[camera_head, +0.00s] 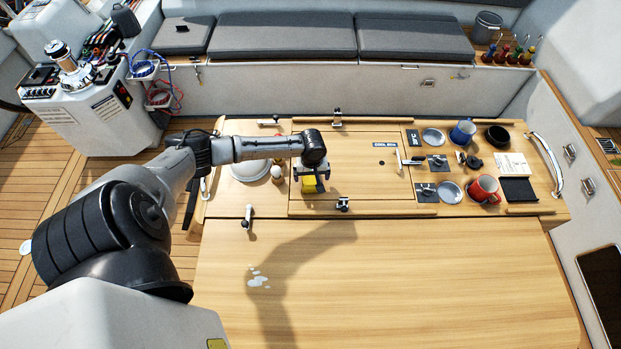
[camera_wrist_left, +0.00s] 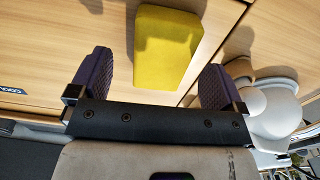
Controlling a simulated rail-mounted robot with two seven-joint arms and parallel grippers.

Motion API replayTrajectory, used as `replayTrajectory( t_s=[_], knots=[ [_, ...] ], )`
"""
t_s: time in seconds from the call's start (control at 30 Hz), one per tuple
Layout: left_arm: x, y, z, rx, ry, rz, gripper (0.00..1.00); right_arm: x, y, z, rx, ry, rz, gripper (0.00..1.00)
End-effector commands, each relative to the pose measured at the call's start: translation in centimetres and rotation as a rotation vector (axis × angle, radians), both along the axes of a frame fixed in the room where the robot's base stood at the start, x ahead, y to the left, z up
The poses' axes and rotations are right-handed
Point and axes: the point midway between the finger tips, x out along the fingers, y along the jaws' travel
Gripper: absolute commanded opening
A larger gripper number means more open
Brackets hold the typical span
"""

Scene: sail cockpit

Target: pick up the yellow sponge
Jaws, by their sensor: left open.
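The yellow sponge (camera_head: 309,184) lies on the raised wooden middle part of the table in the head view, just below my left gripper (camera_head: 311,172). In the left wrist view the sponge (camera_wrist_left: 166,47) shows between and beyond the two dark ridged fingers. My left gripper (camera_wrist_left: 155,80) is open and empty, with a gap on each side of the sponge as pictured. I cannot tell how high the fingers are above the table. My right gripper is in neither view.
A white bowl-like dish (camera_head: 249,169) stands left of the sponge. A whitish spill (camera_head: 258,279) marks the lower table (camera_head: 430,280), which is otherwise clear.

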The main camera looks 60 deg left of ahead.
Motion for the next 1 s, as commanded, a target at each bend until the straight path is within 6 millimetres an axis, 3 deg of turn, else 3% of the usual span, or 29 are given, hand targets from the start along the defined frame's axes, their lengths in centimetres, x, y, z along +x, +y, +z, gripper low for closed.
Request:
replayTrajectory(
  t_s=[0.3, 0.6, 1.0],
  knots=[
    [-0.3, 0.2, -3.3, 0.0, 0.0, -0.001, 0.96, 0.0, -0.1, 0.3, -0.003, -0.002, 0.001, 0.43],
    [-0.3, 0.2, -3.5, 0.0, 0.001, -0.002, 0.95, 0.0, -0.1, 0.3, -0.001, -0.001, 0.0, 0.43],
    [-0.3, 0.2, -3.4, 0.0, 0.001, -0.002, 0.56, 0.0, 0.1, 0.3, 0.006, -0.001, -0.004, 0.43]
  ],
)
